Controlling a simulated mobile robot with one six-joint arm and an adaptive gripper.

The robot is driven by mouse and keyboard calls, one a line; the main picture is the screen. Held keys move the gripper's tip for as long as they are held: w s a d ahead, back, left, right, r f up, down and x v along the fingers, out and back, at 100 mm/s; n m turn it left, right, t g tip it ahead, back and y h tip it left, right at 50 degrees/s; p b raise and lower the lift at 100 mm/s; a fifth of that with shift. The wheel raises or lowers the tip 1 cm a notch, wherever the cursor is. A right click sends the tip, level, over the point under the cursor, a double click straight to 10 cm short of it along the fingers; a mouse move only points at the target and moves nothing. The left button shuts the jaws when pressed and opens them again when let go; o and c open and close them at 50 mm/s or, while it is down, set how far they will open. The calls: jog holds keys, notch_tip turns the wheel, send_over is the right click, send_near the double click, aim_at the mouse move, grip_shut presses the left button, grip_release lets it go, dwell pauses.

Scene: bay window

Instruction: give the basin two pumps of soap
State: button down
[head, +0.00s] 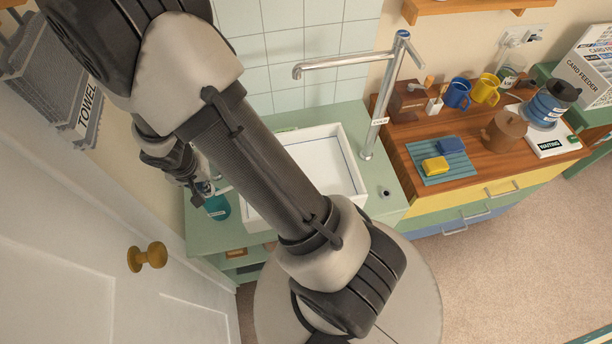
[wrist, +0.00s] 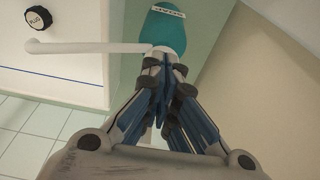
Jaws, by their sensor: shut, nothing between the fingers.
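The white basin (head: 322,160) is set in the green counter, its left part hidden behind my arm. It also fills the upper left of the wrist view (wrist: 75,72). The teal soap bottle (head: 217,208) stands on the counter left of the basin. In the wrist view its teal body (wrist: 165,30) shows beyond my fingertips. Its pale spout (wrist: 90,47) points left over the basin. My gripper (wrist: 157,62) is shut and empty, with its fingertips at the pump head. I cannot tell whether they touch it. In the head view my gripper (head: 203,188) is just above the bottle.
A tall chrome tap (head: 367,120) rises behind the basin's right side. A black plug knob (wrist: 38,19) is in the wrist view. A white door with a brass knob (head: 147,256) is at left, below a towel rack (head: 55,75). A wooden counter (head: 480,185) stands right.

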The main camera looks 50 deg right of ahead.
jog(key=shift+r+p, duration=0.9)
jog(key=shift+r, duration=0.65)
jog(key=shift+f, duration=0.25)
jog(key=shift+f+b, duration=1.5)
jog(key=shift+b, duration=0.55)
jog(key=shift+r, duration=0.2)
jog(key=shift+r+p, duration=1)
jog(key=shift+r, duration=0.5)
notch_tip(320, 180, up, 6)
jog(key=p, duration=0.4)
